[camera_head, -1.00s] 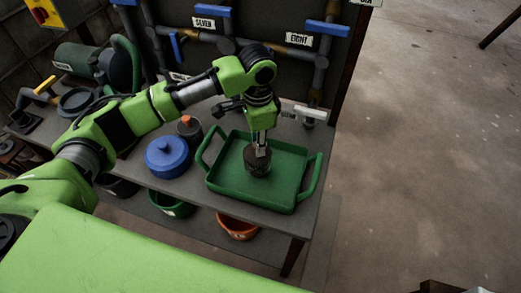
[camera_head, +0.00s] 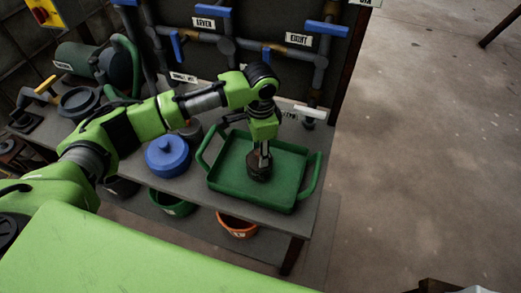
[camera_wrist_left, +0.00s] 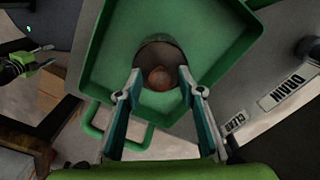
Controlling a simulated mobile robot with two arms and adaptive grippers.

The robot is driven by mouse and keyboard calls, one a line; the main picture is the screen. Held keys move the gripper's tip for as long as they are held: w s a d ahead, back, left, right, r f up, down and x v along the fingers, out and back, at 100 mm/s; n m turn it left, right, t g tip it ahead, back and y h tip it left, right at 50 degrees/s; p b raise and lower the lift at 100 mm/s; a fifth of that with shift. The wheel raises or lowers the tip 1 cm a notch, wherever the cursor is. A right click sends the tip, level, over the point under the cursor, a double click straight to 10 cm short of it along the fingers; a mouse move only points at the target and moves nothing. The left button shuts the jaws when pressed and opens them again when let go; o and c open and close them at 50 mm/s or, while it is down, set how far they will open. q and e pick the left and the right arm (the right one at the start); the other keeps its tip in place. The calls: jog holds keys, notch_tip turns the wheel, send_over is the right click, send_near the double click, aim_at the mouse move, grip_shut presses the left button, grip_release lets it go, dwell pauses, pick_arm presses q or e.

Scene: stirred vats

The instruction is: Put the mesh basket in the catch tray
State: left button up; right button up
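The mesh basket (camera_head: 259,168) is a small dark cylinder over the floor of the green catch tray (camera_head: 229,190). In the left wrist view the basket (camera_wrist_left: 160,51) shows from above with a brownish round thing inside. My left gripper (camera_head: 262,152) points down at it, and its fingers (camera_wrist_left: 160,72) are on opposite sides of the basket's rim, shut on it. I cannot tell whether the basket's bottom touches the tray. My right gripper (camera_wrist_left: 47,57) shows at the left of the left wrist view, empty, with fingers apart.
A blue lidded pot (camera_head: 167,157) stands left of the tray on the grey bench. Green (camera_head: 172,204) and orange (camera_head: 238,228) tubs sit on the shelf below. Pipes with blue valve handles (camera_head: 327,29) run behind. Open floor lies right.

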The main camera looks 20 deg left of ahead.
pick_arm(q)
notch_tip(320, 180, up, 12)
jog(key=shift+r+b, duration=0.15)
jog(key=shift+b, duration=0.25)
dwell(0.3)
